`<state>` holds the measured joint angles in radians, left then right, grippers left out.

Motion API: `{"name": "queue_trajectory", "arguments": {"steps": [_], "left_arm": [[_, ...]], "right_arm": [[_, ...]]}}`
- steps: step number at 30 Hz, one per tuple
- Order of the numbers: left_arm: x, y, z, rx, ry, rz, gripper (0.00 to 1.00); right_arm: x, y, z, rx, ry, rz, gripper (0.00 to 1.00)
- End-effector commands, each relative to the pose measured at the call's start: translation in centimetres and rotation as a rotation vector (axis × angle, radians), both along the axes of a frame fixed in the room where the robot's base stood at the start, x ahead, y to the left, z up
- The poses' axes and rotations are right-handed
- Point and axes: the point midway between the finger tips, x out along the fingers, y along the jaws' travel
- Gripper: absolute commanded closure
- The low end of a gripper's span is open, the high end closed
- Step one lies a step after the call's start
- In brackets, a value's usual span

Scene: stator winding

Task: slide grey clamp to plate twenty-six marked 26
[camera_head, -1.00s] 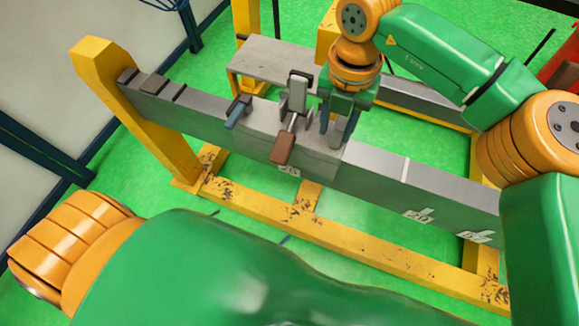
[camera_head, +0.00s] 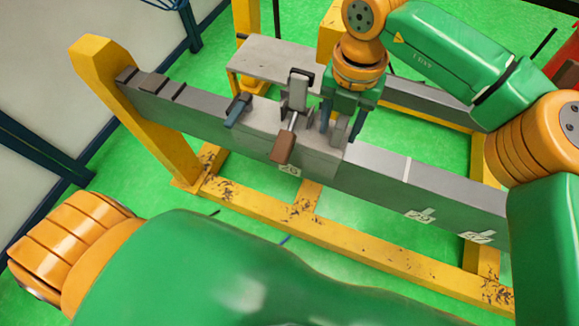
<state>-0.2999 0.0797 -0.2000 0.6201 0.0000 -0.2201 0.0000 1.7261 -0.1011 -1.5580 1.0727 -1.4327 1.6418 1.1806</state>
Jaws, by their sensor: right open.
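The grey clamp (camera_head: 318,155) sits on the long grey beam (camera_head: 385,165), with an upright grey lever (camera_head: 297,95), a brown-tipped handle (camera_head: 282,147) and a blue-tipped handle (camera_head: 237,110). My right gripper (camera_head: 340,132) points down at the clamp's right part, just right of the upright lever. Its fingers are apart; I cannot tell whether they touch the clamp. My left gripper is out of view.
Other white number plates (camera_head: 419,216) mark the beam farther right. The beam rests on a yellow frame (camera_head: 130,105) over a green floor. A grey-topped yellow bench (camera_head: 262,62) stands behind. My left arm fills the lower foreground. The beam right of the clamp is clear.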

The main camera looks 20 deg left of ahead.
Motion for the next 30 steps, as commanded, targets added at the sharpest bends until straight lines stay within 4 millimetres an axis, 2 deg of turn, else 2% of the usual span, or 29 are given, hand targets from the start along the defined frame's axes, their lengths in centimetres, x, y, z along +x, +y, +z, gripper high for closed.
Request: {"name": "queue_trajectory", "arguments": {"steps": [5, 19, 21, 30], "left_arm": [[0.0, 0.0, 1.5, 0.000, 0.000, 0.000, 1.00], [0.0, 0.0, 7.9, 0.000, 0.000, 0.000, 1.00], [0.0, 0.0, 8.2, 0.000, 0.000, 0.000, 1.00], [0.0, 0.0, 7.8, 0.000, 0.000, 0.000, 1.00]], "right_arm": [[0.0, 0.0, 1.9, 0.000, -0.001, 0.000, 0.47], [0.0, 0.0, 10.0, 0.000, 0.000, 0.000, 0.47], [0.0, 0.0, 10.4, 0.000, 0.000, 0.000, 0.47], [0.0, 0.0, 10.0, 0.000, 0.000, 0.000, 0.47]]}}
